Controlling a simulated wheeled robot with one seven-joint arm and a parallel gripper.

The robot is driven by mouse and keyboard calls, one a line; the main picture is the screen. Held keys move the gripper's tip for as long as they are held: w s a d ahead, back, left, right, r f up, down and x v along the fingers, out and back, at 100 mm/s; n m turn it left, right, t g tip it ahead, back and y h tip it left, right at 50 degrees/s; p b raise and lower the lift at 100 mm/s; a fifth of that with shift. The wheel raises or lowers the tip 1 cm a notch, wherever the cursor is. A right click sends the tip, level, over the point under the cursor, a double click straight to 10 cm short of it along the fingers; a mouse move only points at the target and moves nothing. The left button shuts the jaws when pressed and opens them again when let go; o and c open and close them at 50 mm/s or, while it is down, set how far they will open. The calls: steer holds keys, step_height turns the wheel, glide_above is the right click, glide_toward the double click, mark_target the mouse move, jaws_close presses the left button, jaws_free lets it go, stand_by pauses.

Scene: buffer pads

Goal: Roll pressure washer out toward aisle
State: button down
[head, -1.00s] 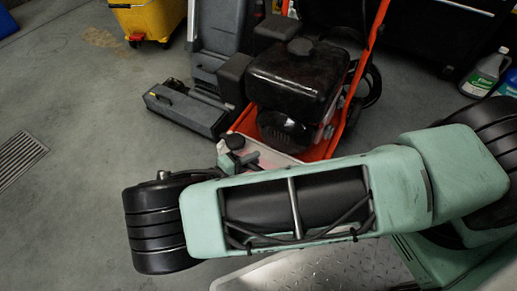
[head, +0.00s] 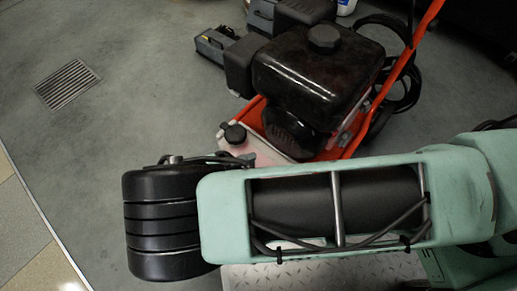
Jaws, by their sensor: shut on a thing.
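The pressure washer (head: 318,85) stands upright just beyond my arm in the head view. It has a glossy black engine with a round cap, an orange-red frame, and a pale tank with a black cap (head: 233,133) at its near left. Its orange handle bar (head: 408,60) slants up to the top right edge, with a coiled black hose beside it. My teal arm crosses the foreground and hides the washer's lower near side. My gripper is out of view, so its hold on the washer cannot be seen here.
A dark grey machine (head: 212,45) sits behind the washer at the top. A floor drain grate (head: 67,85) lies at upper left. A white edge line (head: 45,222) borders tan tiles at lower left. The grey floor left of the washer is clear.

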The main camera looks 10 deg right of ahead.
steer(key=shift+s+a+b, duration=0.2)
steer(key=shift+s+a, duration=0.35)
steer(key=shift+a, duration=0.2)
steer(key=shift+s+a+b, duration=0.2)
steer(key=shift+s+a, duration=0.3)
steer(key=shift+a, duration=0.25)
steer(key=c, duration=1.3)
jaws_free()
steer(key=b+v, duration=0.1)
steer(key=v, duration=1.1)
steer(key=shift+b, duration=0.3)
